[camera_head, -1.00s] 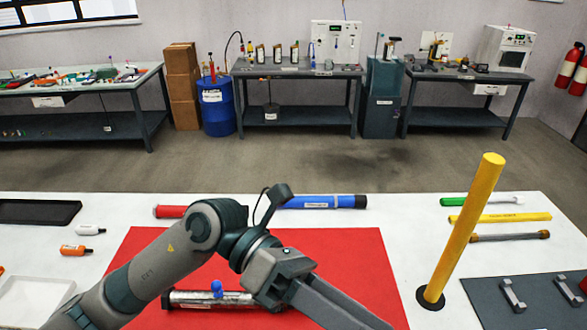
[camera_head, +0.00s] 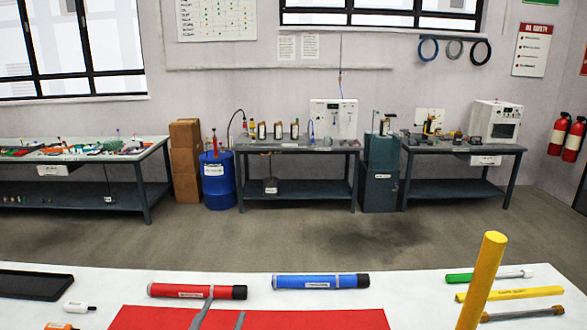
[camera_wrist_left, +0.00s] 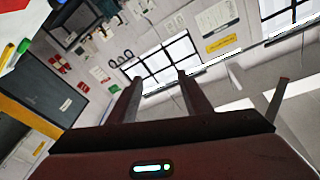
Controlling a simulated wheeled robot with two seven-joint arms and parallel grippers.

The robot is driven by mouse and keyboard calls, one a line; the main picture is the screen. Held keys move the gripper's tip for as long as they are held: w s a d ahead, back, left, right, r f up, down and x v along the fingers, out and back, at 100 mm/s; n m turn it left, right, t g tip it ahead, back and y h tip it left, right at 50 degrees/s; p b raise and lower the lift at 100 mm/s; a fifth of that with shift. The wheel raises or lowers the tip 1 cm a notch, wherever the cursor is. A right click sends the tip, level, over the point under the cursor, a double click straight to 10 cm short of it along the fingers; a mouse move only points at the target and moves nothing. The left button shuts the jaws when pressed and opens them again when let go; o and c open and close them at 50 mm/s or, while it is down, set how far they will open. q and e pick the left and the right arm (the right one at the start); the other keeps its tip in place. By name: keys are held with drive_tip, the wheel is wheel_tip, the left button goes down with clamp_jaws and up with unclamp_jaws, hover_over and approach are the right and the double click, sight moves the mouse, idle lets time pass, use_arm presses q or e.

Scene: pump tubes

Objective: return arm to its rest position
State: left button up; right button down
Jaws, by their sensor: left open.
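My left gripper (camera_head: 221,316) shows only as two grey fingertips at the bottom of the head view, over the far edge of the red mat (camera_head: 290,318) and close to the red tube (camera_head: 180,290). In the left wrist view the two fingers of this gripper (camera_wrist_left: 160,98) stand apart with nothing between them, so it is open and empty. That view is tilted and looks toward the wall and windows. The rest of my left arm is out of the head view. My right gripper does not show.
A blue tube (camera_head: 318,282) lies beside the red one on the white table. A black tray (camera_head: 30,284) is at left. Open floor lies beyond.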

use_arm(q)
drive_tip(key=s+a+f+n+g+y, duration=0.2)
drive_tip(key=s+a+f+g, duration=0.15)
drive_tip(key=f, duration=0.65)
drive_tip(key=s+a+f+n+g+y, duration=0.1)
drive_tip(key=s+a+f+n+g, duration=0.25)
drive_tip(key=f, duration=0.55)
drive_tip(key=s+a+f+g, duration=0.1)
drive_tip(key=s+f+g, duration=0.5)
drive_tip(key=s, duration=0.5)
drive_tip(key=s+a+f+g, duration=0.1)
drive_tip(key=s+f+g, duration=0.2)
drive_tip(key=s+f, duration=0.6)
wheel_tip(320, 180, down, 28)
drive_tip(key=s+f+b, duration=0.1)
drive_tip(key=b, duration=0.4)
drive_tip(key=s+a+f+g+b, duration=0.1)
drive_tip(key=s+f+b, duration=0.1)
drive_tip(key=s+f, duration=0.7)
drive_tip(key=s+a+f+m+b, duration=0.1)
drive_tip(key=s+f+b, duration=0.2)
drive_tip(key=s+f, duration=0.6)
wheel_tip(320, 180, down, 6)
drive_tip(key=shift+a+f+g, duration=0.15)
drive_tip(key=shift+f+g, duration=0.1)
drive_tip(key=shift+g, duration=0.15)
